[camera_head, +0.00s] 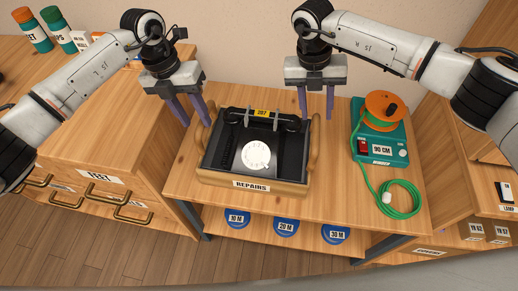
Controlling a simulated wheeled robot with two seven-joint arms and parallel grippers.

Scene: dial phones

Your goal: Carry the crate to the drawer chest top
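The crate (252,183) is a shallow wooden box labelled REPAIRS, with raised handles at its left and right ends. It stands on the wooden bench (270,207) and holds a black dial phone (230,155) tagged 207. My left gripper (194,121) is open and empty, near the crate's left handle. My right gripper (316,115) is open and empty, near the right handle at the back. Whether either touches a handle, I cannot tell.
A green device (378,148) with an orange reel and a coiled green cable (398,200) occupies the bench's right side. Bottles (32,30) stand at the chest top's back. Blue reels (286,227) sit on the bench's lower shelf. Another wooden cabinet (450,160) is at the right.

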